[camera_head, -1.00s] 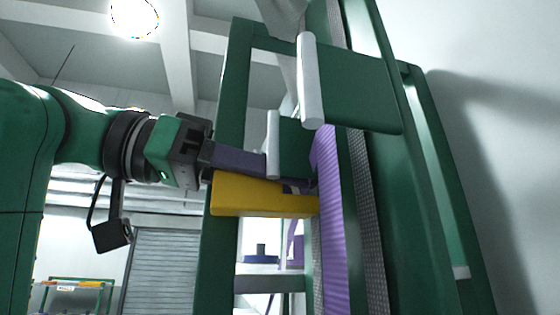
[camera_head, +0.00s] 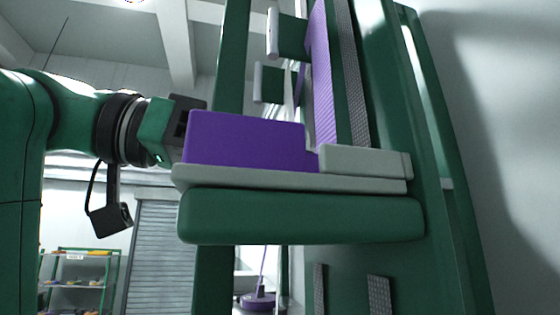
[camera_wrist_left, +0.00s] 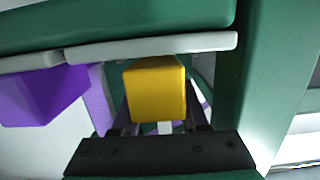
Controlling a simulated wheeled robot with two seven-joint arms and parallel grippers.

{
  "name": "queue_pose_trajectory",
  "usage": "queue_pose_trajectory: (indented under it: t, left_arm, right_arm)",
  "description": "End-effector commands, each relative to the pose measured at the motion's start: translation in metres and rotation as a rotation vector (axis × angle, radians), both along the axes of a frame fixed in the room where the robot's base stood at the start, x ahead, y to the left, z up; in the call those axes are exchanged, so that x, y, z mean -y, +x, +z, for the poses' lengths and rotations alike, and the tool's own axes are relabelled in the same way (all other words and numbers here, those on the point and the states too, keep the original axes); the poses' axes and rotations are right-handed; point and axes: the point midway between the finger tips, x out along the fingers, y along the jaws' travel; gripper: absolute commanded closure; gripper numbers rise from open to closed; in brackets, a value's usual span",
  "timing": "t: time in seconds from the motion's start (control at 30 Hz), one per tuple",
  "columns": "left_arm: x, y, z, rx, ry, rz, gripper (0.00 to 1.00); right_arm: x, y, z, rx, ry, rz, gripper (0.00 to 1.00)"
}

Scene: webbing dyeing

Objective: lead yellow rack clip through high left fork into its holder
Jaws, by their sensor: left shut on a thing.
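The yellow rack clip (camera_wrist_left: 157,90) shows in the left wrist view between the fingers of my left gripper (camera_wrist_left: 159,114), which is shut on it. In the head view my left arm comes in from the left; its gripper body (camera_head: 183,112) shows, but the fingers and clip are hidden behind a purple block (camera_head: 245,140). Two green brackets with grey rollers, an upper one (camera_head: 287,36) and a lower one (camera_head: 272,85), stand beyond, beside the purple webbing (camera_head: 322,85). I cannot tell which part is the high left fork or the holder. My right gripper is not in view.
A green crossbar (camera_head: 300,218) with a grey ledge (camera_head: 290,180) crosses the near front, under the purple block. Green uprights stand at the left (camera_head: 212,275) and right. A shelf rack (camera_head: 80,280) and a shutter (camera_head: 155,255) are far behind.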

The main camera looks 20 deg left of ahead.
Motion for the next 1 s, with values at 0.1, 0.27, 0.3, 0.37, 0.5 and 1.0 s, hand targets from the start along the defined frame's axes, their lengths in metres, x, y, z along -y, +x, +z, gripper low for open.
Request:
queue_pose_trajectory:
  t: [0.1, 0.27, 0.3, 0.37, 0.5, 1.0]
  left_arm:
    - [0.003, 0.002, -0.013, -0.016, 0.021, -0.003, 1.0]
    - [0.004, 0.002, -0.014, -0.018, 0.024, -0.004, 1.0]
    - [0.004, 0.002, -0.014, -0.018, 0.024, -0.004, 1.0]
    - [0.004, 0.002, -0.014, -0.019, 0.025, -0.004, 0.48]
    - [0.003, 0.002, -0.012, -0.016, 0.021, -0.002, 0.2]
    - [-0.018, -0.012, -0.007, -0.01, 0.012, 0.0, 0.2]
  right_arm:
    - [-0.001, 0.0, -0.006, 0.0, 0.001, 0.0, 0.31]
    - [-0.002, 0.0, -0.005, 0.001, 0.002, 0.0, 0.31]
    - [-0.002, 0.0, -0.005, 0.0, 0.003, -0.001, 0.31]
    - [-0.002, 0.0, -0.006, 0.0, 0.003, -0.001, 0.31]
    - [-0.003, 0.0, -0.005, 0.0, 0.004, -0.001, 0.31]
    - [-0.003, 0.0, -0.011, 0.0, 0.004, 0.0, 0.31]
